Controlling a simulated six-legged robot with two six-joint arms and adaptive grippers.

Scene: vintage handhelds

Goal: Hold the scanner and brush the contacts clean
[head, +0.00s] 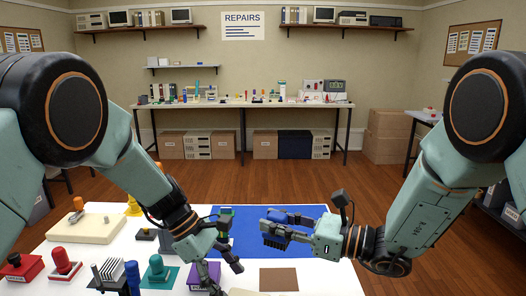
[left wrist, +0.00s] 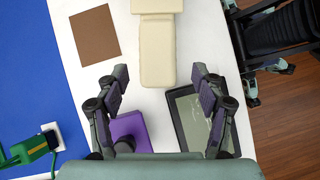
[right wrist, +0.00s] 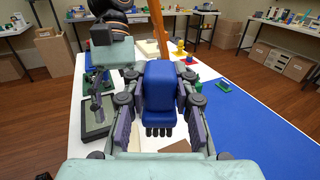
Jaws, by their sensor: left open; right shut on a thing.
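A cream, T-shaped device, which looks like the scanner (left wrist: 157,60), lies on the white table in the left wrist view. Its narrow end points toward my left gripper (left wrist: 159,82). That gripper is open, with its fingers on either side of this end and apart from it. In the head view my left gripper (head: 222,274) is low over the table. My right gripper (head: 270,222) is shut on a blue brush (head: 293,217) with dark bristles, held above the blue mat. In the right wrist view the brush (right wrist: 158,88) sits between the fingers, bristles toward the camera. The contacts are not discernible.
A brown card (left wrist: 96,35) lies beside the scanner. A purple block (left wrist: 129,131) and a dark tablet (left wrist: 187,105) are close to my left fingers. The blue mat (head: 250,245) covers the table's middle. Stamps, including a red one (head: 65,265), crowd the left side.

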